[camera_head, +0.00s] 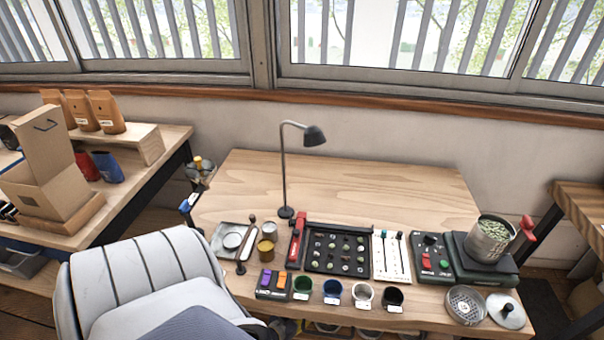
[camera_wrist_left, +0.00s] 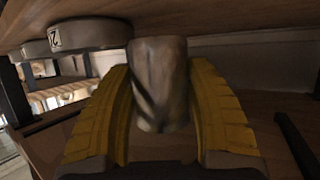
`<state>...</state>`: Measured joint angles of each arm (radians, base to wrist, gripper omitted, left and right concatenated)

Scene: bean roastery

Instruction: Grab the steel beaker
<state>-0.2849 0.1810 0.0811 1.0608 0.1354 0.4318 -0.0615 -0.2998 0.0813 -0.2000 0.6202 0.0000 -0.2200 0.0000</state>
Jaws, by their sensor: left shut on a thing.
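In the left wrist view, my left gripper (camera_wrist_left: 160,125) has its two yellow-padded fingers on either side of a smooth grey metal cylinder, which I take to be the steel beaker (camera_wrist_left: 160,75). The gripper is shut on it. The fingers hide parts of its sides. The beaker is close under a wooden board (camera_wrist_left: 230,15). In the head view I cannot clearly make out the left gripper or the held beaker. My right gripper is in neither view.
Round dark containers (camera_wrist_left: 90,35), one labelled, show beside the beaker at the upper left. On the wooden table (camera_head: 380,185) stand a lamp (camera_head: 284,170), a bead tray (camera_head: 338,250), several coloured cups (camera_head: 332,290) and a steel pot of green beans (camera_head: 490,240). The table's back is clear.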

